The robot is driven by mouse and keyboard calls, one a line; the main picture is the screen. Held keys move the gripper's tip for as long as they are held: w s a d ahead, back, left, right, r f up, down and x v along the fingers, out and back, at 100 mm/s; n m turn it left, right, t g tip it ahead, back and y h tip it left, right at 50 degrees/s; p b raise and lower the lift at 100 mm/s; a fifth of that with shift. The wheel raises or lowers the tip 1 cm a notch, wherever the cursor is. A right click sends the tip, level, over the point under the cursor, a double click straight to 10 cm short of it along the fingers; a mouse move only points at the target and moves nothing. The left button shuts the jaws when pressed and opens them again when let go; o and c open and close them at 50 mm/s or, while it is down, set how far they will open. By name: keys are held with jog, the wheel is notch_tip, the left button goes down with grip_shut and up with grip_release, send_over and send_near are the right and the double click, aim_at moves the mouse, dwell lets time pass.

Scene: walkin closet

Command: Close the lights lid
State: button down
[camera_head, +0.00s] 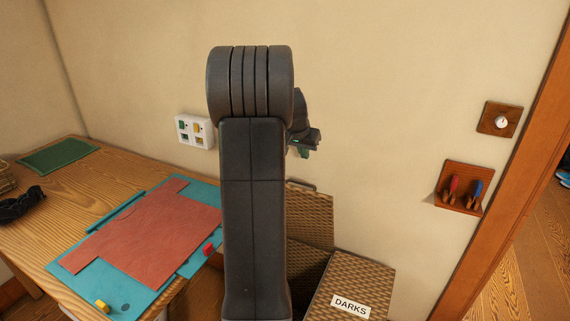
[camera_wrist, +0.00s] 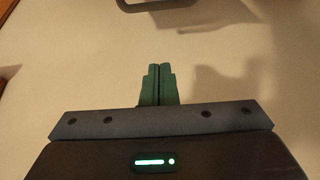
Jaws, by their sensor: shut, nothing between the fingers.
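A woven hamper stands against the wall, partly hidden behind my arm. Its right lid (camera_head: 350,285), labelled DARKS, lies flat. A second woven lid (camera_head: 310,217) stands raised and leaning toward the wall, with a dark opening (camera_head: 307,262) below it; no label shows on it, but it appears to be the lights lid. My gripper (camera_head: 303,152) is above the raised lid, near the wall and apart from it. In the wrist view its green fingers (camera_wrist: 157,84) are shut together and empty, facing the plain wall.
A wooden table at left holds a teal board (camera_head: 180,198) with a red cloth (camera_head: 150,235). The wall carries a white switch plate (camera_head: 195,131), a knob (camera_head: 501,121) and a lever panel (camera_head: 463,187). A dark curved object (camera_wrist: 170,5) edges into the wrist view's top.

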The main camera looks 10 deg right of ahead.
jog(key=p+x, duration=0.1)
jog(key=x, duration=0.9)
jog(key=shift+s+a+f+p, duration=0.1)
jog(key=shift+s+a, duration=0.25)
jog(key=shift+s, duration=0.25)
jog(key=shift+s+a+p, duration=0.15)
jog(key=shift+s+a, duration=0.2)
jog(key=shift+s, duration=0.25)
jog(key=shift+s+a+f+p, duration=0.1)
jog(key=shift+s+a, duration=0.25)
jog(key=shift+s, duration=0.25)
jog(key=shift+f, duration=0.1)
